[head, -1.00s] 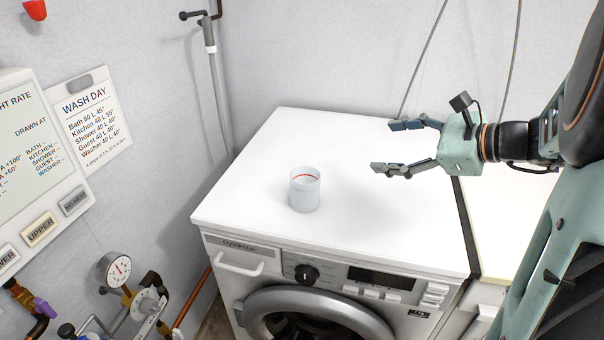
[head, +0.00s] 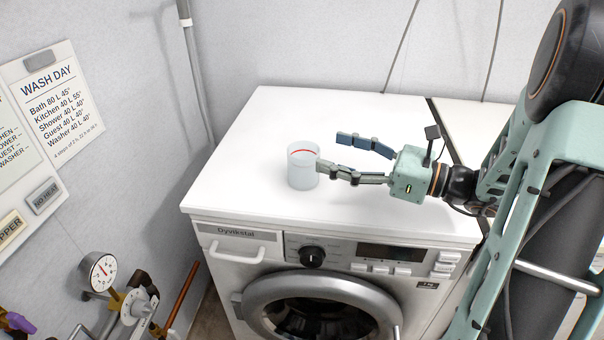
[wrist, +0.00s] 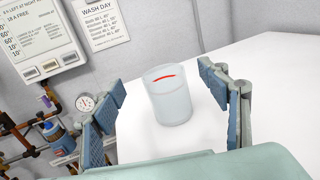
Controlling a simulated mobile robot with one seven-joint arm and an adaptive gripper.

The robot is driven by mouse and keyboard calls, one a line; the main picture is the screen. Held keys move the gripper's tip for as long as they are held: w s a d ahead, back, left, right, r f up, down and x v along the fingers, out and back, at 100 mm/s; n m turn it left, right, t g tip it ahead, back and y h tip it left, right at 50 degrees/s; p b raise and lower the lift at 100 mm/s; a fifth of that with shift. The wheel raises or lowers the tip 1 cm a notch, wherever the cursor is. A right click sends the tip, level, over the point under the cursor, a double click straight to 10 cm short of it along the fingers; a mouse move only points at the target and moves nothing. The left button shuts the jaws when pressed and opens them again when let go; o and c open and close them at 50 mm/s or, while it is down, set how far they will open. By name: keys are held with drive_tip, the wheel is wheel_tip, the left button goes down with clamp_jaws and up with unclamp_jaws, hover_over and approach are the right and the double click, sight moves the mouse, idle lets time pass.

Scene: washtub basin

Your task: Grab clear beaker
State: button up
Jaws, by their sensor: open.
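The clear beaker (head: 302,172) stands upright on the white top of the washing machine (head: 250,130), with a red line near its rim. In the wrist view the beaker (wrist: 169,98) is ahead of my gripper, between the lines of the two fingers and nearer the right one. My gripper (head: 333,153) is open and empty, just to the right of the beaker in the head view. Its near finger overlaps the beaker's right edge there. I cannot tell whether that finger touches it.
A gauge (head: 101,272) with pipes and valves is on the left wall, below the wash day sheet (head: 60,98). A grey pipe (head: 195,75) runs down the back wall. The machine top around the beaker is otherwise bare.

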sight(304, 161)
wheel_tip(304, 161, down, 4)
drive_tip(key=shift+f+b, duration=0.2)
drive_tip(key=shift+b, duration=0.3)
drive_tip(key=shift+x, duration=1)
drive_tip(key=shift+b+x, duration=0.45)
drive_tip(key=shift+x, duration=2.35)
drive_tip(key=c, duration=1.3)
